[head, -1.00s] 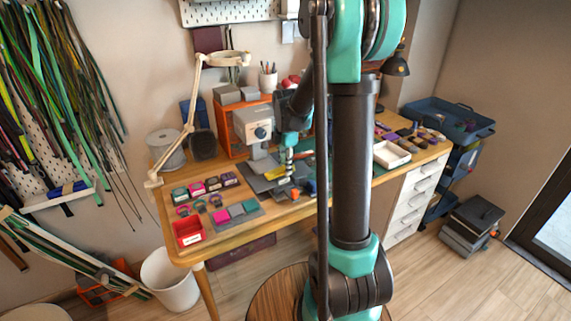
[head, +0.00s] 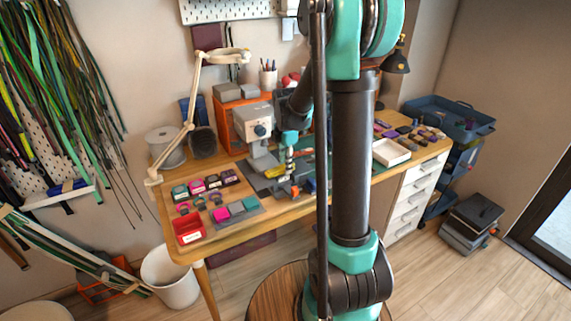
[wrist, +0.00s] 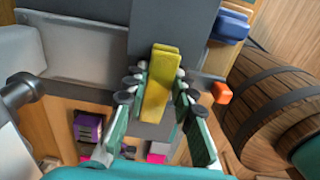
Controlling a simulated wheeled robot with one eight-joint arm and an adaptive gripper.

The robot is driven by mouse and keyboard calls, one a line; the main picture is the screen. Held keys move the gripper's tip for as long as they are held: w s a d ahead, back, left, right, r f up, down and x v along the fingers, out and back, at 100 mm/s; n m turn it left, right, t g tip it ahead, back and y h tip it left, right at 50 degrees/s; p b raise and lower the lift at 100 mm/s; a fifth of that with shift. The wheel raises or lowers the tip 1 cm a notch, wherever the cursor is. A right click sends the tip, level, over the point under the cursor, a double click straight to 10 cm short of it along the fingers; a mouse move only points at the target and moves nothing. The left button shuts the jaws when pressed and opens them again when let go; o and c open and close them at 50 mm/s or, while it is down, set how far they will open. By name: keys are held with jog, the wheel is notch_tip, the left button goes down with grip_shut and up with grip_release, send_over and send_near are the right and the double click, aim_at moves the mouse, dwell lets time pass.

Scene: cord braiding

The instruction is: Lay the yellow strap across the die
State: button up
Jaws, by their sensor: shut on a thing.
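The yellow strap (wrist: 157,92) is a short flat piece between the fingers of my gripper (wrist: 160,80) in the wrist view. The gripper is shut on it, and its far end points toward a dark grey surface (wrist: 165,30). In the head view my gripper (head: 289,170) is low over the bench beside the press (head: 253,122), and a yellow patch (head: 275,172) shows just left of it. The die is not clearly distinguishable; grey plates (head: 262,163) lie at the foot of the press. I cannot tell whether the strap touches them.
A red tray (head: 188,229), coloured blocks and a grey mat (head: 236,214) lie at the bench's front left. An orange piece (wrist: 221,92) and blue pieces (wrist: 232,25) are right of the gripper in the wrist view. A lamp arm (head: 188,125) stands at the left.

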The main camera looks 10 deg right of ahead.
jog(key=o, duration=1.1)
notch_tip(320, 180, up, 12)
